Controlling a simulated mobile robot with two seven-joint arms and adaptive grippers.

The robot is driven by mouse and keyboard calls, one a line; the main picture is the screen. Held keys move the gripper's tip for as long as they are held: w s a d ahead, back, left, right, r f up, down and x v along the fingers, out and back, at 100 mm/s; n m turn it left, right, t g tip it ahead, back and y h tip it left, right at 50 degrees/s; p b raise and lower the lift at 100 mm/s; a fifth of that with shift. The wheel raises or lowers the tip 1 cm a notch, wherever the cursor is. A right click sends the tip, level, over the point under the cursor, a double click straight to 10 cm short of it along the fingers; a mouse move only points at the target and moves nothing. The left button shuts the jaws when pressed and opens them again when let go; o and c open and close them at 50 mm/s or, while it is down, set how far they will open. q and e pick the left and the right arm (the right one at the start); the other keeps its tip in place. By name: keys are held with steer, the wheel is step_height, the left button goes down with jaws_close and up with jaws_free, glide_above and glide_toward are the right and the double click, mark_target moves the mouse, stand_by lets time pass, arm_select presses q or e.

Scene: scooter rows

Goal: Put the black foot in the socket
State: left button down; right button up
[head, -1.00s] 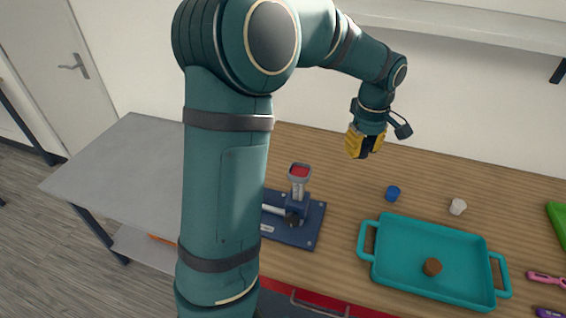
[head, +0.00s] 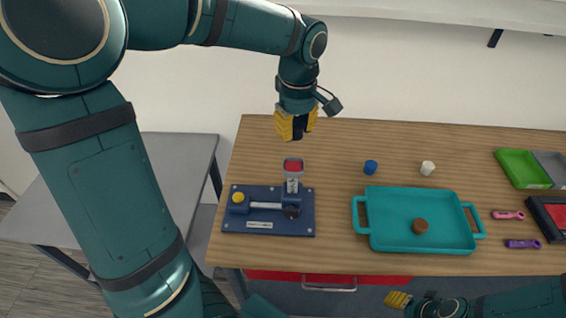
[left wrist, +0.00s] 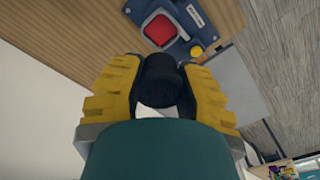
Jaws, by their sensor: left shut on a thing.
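My left gripper (head: 297,126) is shut on the black foot (left wrist: 160,80), a dark cylinder between its yellow fingers in the left wrist view. I cannot tell for certain which part is the socket. My right gripper (head: 398,299) shows yellow fingers at the bottom edge; its opening is unclear.
The plate carries a yellow knob (head: 238,198) and a metal bar. A green bin (head: 520,168) and pink and purple tools lie right.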

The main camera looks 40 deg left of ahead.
mark_target(294, 168)
arm_select(q)
step_height(294, 168, down, 10)
steer(key=shift+b, duration=0.45)
steer(key=shift+f, duration=0.1)
steer(key=c, duration=0.7)
jaws_free()
steer(key=shift+c, duration=0.2)
